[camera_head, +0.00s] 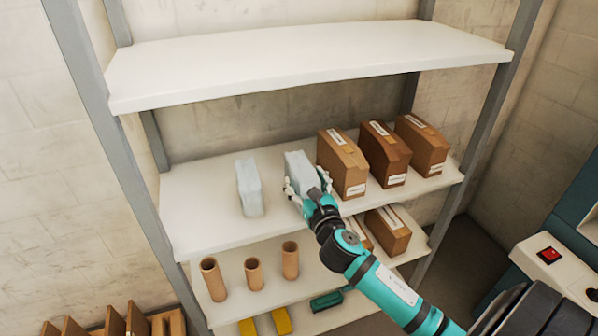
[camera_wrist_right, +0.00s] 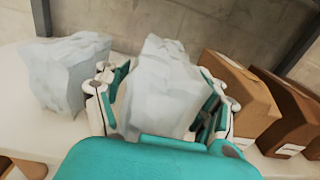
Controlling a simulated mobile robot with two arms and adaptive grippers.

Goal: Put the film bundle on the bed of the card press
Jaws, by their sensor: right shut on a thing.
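A pale, whitish film bundle (camera_head: 300,170) is on the middle shelf in the head view. My right gripper (camera_head: 308,190) is shut on it, with a finger on each side. In the right wrist view the bundle (camera_wrist_right: 162,85) fills the space between the fingers of the gripper (camera_wrist_right: 160,110). I cannot tell whether it still touches the shelf. A second, similar bundle (camera_head: 249,187) stands to its left, apart from the gripper; it also shows in the right wrist view (camera_wrist_right: 66,70). My left gripper is not in view. I cannot identify the card press.
Brown boxes (camera_head: 342,163) stand close to the right of the held bundle. The empty top shelf (camera_head: 300,60) is above. Cardboard tubes (camera_head: 254,274) and yellow items are below. A pale machine with a red switch (camera_head: 549,255) is at the right edge.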

